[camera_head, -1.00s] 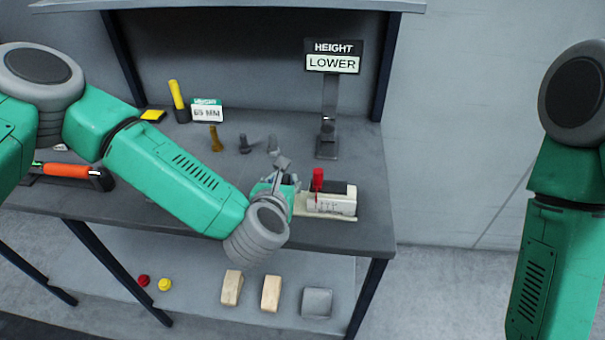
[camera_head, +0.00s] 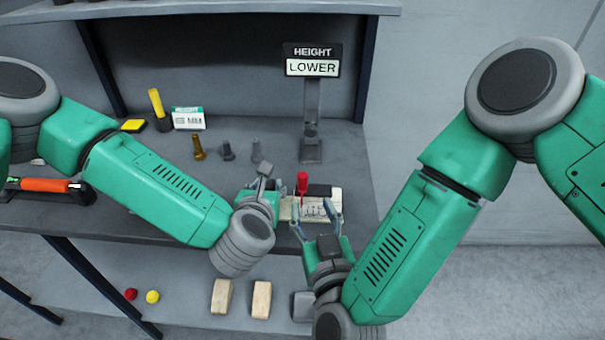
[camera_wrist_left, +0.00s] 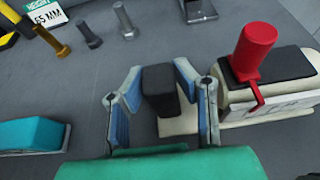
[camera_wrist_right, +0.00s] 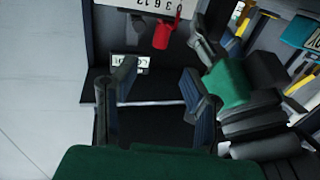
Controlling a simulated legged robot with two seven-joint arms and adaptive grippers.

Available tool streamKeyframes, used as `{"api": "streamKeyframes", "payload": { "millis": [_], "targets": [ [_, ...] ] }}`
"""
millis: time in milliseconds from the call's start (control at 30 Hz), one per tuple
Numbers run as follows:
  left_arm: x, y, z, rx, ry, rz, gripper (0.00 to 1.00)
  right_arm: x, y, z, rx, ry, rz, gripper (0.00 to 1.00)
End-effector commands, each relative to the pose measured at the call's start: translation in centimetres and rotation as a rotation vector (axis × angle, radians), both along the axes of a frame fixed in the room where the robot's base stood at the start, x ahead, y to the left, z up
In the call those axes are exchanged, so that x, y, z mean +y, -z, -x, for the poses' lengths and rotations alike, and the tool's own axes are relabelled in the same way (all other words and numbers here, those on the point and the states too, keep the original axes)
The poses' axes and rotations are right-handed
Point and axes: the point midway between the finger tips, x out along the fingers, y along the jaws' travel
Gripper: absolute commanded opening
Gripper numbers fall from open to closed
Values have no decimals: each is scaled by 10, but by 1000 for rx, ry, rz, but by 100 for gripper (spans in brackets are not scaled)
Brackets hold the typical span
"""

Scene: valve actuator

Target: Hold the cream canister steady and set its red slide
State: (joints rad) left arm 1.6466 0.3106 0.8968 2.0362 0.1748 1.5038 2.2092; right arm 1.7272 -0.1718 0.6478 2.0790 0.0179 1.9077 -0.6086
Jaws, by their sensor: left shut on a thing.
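The cream canister (camera_head: 325,208) lies near the front right of the bench top, with a dark pad on top and a scale on its front. Its red slide (camera_head: 302,184) stands upright; the right wrist view shows the slide (camera_wrist_right: 163,35) beside the printed scale. My left gripper (camera_head: 264,182) is at the canister's left end, shut on a dark block (camera_wrist_left: 160,90) joined to the cream base. My right gripper (camera_head: 319,226) is in front of the canister, fingers apart and empty, pointing towards it. I cannot tell the slide's exact reading.
A sign (camera_head: 312,60) reading HEIGHT LOWER stands behind the canister. Bolts (camera_head: 228,152), a yellow-topped cylinder (camera_head: 158,106) and a height card (camera_head: 188,118) are to the left. Wooden blocks (camera_head: 221,296) lie on the lower shelf.

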Motion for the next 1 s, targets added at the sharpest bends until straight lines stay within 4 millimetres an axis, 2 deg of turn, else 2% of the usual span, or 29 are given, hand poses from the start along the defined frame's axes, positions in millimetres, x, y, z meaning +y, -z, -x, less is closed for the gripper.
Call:
{"api": "streamKeyframes", "payload": {
  "millis": [200, 400, 600, 900, 933, 1000],
  "targets": [
    [1, 3, 1, 8, -1, -3, 0, 11, 0, -45, -2, 2, -3, 39],
    [1, 4, 2, 8, -1, -3, 0, 19, 0, -77, 0, 2, -2, 39],
    [1, 4, 2, 9, -1, -3, 0, 24, 1, -92, 1, 0, -2, 39],
    [1, 4, 2, 9, -1, -4, 0, 25, 1, -94, 2, -1, 0, 39],
    [1, 4, 2, 9, -1, -4, 0, 25, 1, -94, 2, -1, 0, 32],
    [1, 4, 2, 9, -1, -4, 0, 25, 1, -94, 2, -1, 0, 7]
  ]
}}
